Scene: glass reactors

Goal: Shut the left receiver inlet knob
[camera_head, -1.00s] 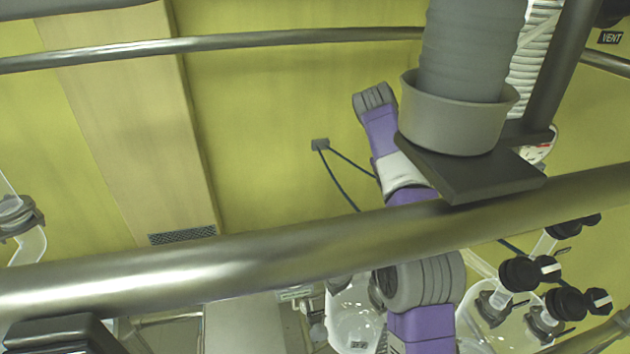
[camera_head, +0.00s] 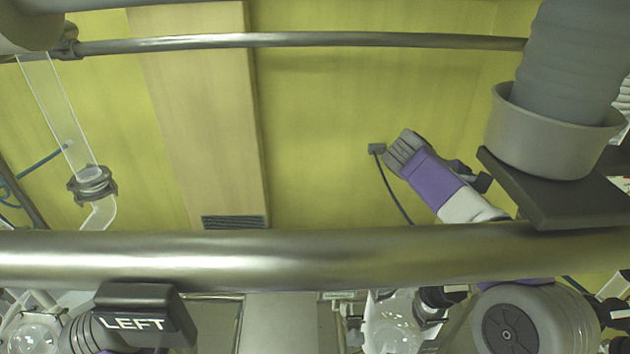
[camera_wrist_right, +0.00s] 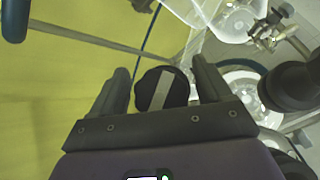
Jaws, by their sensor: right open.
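In the right wrist view a round black knob (camera_wrist_right: 161,90) with a pale grey bar across its face shows between the two fingers of my right gripper (camera_wrist_right: 160,68). The gripper is open, with a gap on both sides of the knob. I cannot tell from this view how far the fingertips reach along it. In the head view my purple and white right arm (camera_head: 437,180) rises behind the metal rail. I cannot make out its fingers there. A black knob (camera_head: 440,297) beside a glass vessel (camera_head: 390,325) shows below the rail.
A thick metal rail (camera_head: 300,256) crosses the head view. A grey cup (camera_head: 550,135) on a dark bracket stands at right. Glass tubing (camera_head: 92,185) hangs at left. A black rounded part (camera_wrist_right: 292,86) lies right of the gripper.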

